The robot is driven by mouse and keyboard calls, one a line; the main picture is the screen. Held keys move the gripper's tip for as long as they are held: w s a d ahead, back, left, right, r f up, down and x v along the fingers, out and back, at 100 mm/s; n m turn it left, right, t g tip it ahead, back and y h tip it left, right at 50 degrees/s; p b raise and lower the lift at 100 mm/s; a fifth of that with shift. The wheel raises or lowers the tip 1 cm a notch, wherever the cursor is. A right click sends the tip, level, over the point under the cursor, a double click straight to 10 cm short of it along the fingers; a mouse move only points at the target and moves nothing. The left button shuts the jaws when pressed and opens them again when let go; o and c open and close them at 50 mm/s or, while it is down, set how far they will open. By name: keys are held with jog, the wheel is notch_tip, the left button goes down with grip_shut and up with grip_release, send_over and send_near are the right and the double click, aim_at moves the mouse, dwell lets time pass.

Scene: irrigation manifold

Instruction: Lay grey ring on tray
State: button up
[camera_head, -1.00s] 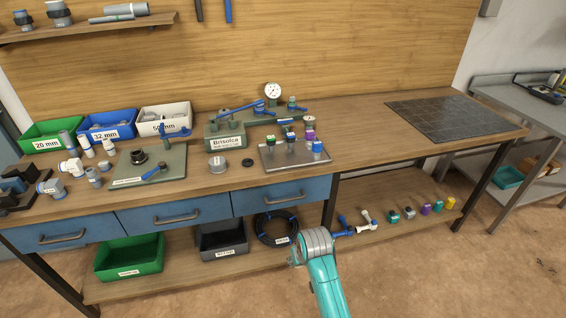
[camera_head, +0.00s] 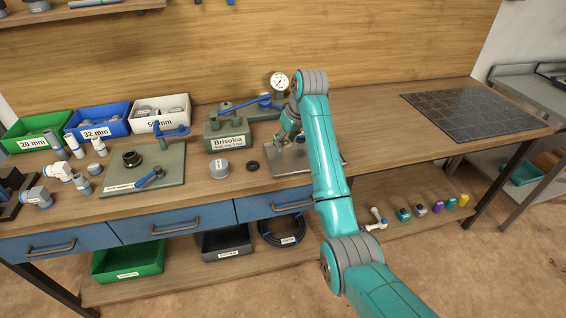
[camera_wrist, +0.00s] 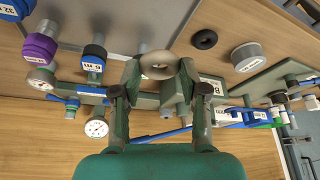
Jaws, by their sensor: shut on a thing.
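In the head view my gripper (camera_head: 289,139) is over the near left part of the metal tray (camera_head: 290,165), and my arm hides much of the tray. The ring is too small to make out there. I cannot tell the ring's height above the tray.
A black ring (camera_head: 253,166) and a grey cap (camera_head: 219,168) lie on the bench left of the tray. The green Brisolca rig (camera_head: 228,139) and a pressure gauge (camera_head: 279,82) stand behind. A dark tiled mat (camera_head: 475,113) lies at the right, with clear wood before it.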

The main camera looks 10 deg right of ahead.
aim_at(284, 166)
jog(key=shift+w+f, duration=0.15)
jog(key=shift+f, duration=4.6)
jog(key=o, duration=0.7)
jog(key=shift+f, duration=0.1)
jog(key=v, duration=1.2)
